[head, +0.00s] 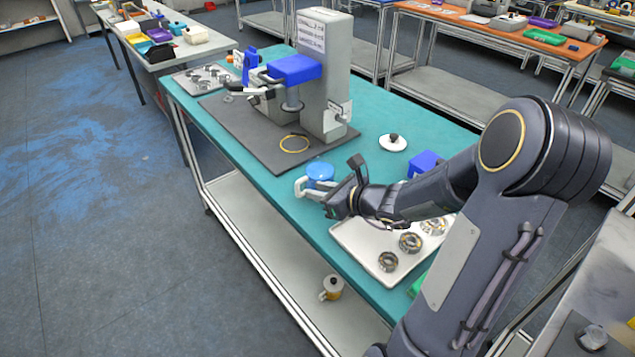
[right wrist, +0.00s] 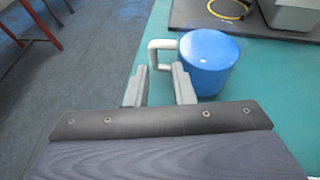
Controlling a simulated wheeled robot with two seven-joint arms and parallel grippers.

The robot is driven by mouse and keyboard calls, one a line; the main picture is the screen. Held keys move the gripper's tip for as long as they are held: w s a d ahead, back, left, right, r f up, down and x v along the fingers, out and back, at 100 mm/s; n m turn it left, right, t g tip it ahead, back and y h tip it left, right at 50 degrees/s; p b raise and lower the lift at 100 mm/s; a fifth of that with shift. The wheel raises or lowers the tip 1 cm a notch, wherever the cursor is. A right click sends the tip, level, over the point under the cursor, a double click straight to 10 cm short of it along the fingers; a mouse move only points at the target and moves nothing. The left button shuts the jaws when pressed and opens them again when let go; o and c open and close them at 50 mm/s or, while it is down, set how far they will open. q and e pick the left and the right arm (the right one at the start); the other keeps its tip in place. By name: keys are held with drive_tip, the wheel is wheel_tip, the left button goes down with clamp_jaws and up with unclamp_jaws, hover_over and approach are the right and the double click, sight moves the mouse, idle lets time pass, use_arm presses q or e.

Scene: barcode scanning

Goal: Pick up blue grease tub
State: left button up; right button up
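The blue grease tub (head: 320,171) stands on the teal table top in front of the dark mat. My right gripper (head: 312,188) is at the tub's near side. In the right wrist view the gripper (right wrist: 158,75) is open, its two fingers apart with the handle at or just beyond the tips. I cannot tell whether either finger touches the handle or tub. My left gripper is not in view.
A grey press (head: 322,90) with a blue part stands on the dark mat (head: 240,128), with a yellow ring (head: 294,144) nearby. A white tray of bearings (head: 375,262) lies under my right arm. A blue box (head: 424,161) and a white round lid (head: 393,143) stand behind.

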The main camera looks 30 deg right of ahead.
drive_tip(key=x, duration=0.6)
drive_tip(key=shift+s+a+f, duration=0.25)
drive_tip(key=shift+a+f, duration=0.05)
drive_tip(key=shift+a, duration=0.05)
clamp_jaws()
